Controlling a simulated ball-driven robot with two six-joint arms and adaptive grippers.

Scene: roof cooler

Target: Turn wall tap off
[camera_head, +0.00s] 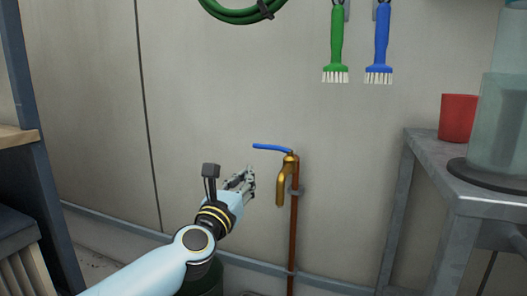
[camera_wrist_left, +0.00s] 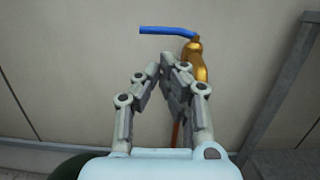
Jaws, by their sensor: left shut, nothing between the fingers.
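The wall tap (camera_head: 283,178) is a brass tap on a brown upright pipe (camera_head: 293,230) against the grey wall. Its blue lever (camera_head: 271,148) points out to the left, nearly level. In the left wrist view the brass body (camera_wrist_left: 195,62) stands just beyond my fingers and the blue lever (camera_wrist_left: 165,31) is above them. My left gripper (camera_head: 250,182) is shut and empty, left of the tap and below the lever, apart from the lever. It also shows in the left wrist view (camera_wrist_left: 165,75), where its fingers hide part of the tap and pipe. My right gripper is not in view.
A grey metal table (camera_head: 475,203) on the right holds a red cup (camera_head: 458,118) and a clear container (camera_head: 500,120). A green brush (camera_head: 336,45), a blue brush (camera_head: 381,45) and a green hose (camera_head: 235,15) hang above. The wall left of the tap is clear.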

